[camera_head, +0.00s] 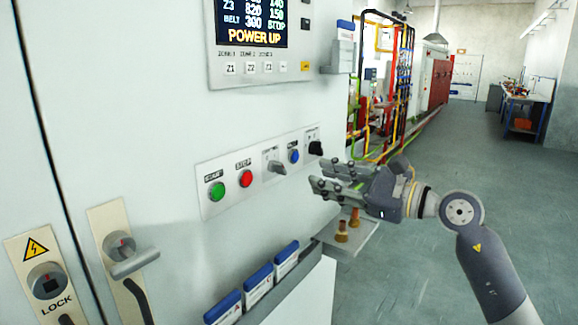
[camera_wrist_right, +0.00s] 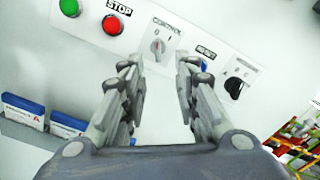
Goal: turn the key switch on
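The grey switch labelled CONTROL (camera_head: 276,167) sits on the light button panel (camera_head: 222,205), between the red stop button and the blue button. It has a flat grey grip; I cannot tell which mark it points at. In the right wrist view the grey switch (camera_wrist_right: 158,47) lies just beyond the gap between my fingertips. My right gripper (camera_head: 328,180) is open and empty, in front of the panel and to the right of the switch in the head view. Its open fingers also show in the wrist view (camera_wrist_right: 158,66). My left gripper is not in view.
Beside the switch are a green button (camera_head: 217,191), red stop button (camera_head: 246,178), blue button (camera_head: 293,156) and black knob (camera_head: 316,148). A display (camera_head: 252,30) above reads POWER UP. Blue-and-white boxes (camera_head: 258,283) stand below. Open floor lies to the right.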

